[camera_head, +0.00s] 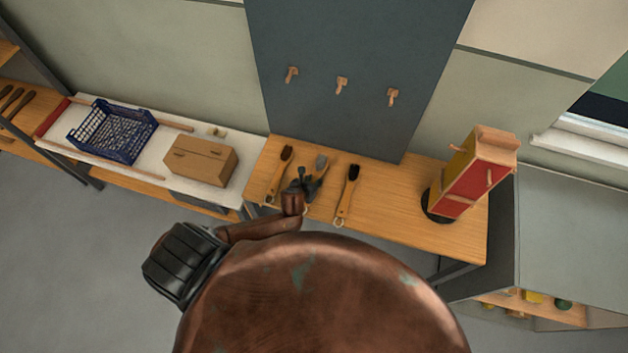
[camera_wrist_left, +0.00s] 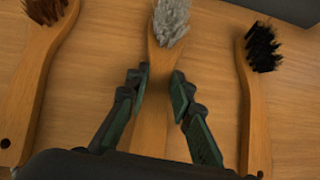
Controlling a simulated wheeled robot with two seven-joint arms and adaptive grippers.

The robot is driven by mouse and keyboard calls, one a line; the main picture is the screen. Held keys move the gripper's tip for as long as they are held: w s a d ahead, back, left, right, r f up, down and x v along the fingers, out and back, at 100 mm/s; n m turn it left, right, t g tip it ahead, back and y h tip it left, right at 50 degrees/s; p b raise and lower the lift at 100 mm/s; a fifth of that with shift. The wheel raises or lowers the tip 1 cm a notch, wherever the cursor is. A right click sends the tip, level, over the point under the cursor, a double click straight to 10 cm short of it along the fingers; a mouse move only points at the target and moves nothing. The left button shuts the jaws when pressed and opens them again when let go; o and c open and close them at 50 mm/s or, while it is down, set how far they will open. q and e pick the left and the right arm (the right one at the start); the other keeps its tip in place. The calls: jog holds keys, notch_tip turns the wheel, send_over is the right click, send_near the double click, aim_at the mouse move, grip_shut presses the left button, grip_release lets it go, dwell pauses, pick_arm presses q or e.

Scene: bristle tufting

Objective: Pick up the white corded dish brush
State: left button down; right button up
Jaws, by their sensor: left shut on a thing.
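The white-bristled dish brush (camera_head: 320,163) is the middle one of three wooden-handled brushes on the wooden table. In the left wrist view its pale grey-white bristles (camera_wrist_left: 172,20) point away from me. My left gripper (camera_head: 302,184) is over its handle. In the left wrist view the gripper's two fingers (camera_wrist_left: 160,95) lie on either side of the handle, shut on it just below the head. The lower handle is partly hidden by the gripper. I cannot tell whether the brush is clear of the table. My right gripper is not in view.
A brown-bristled brush (camera_head: 280,174) lies to the left and a black-bristled brush (camera_head: 348,194) to the right, both close by. Wooden pegs (camera_head: 342,84) stick out from a dark panel behind. A red and wooden box (camera_head: 474,180) stands at the table's right end.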

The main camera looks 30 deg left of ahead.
aim_at(313, 178)
pick_arm(q)
jog(key=shift+r, duration=0.45)
jog(key=r, duration=0.2)
jog(key=shift+s+r, duration=0.25)
jog(key=shift+r, duration=0.15)
jog(key=s+d+f+v, duration=0.1)
jog(key=d+f+v, duration=0.1)
jog(key=v, duration=1.4)
jog(key=shift+s, duration=0.35)
jog(key=shift+d, duration=0.1)
jog(key=shift+w, duration=0.1)
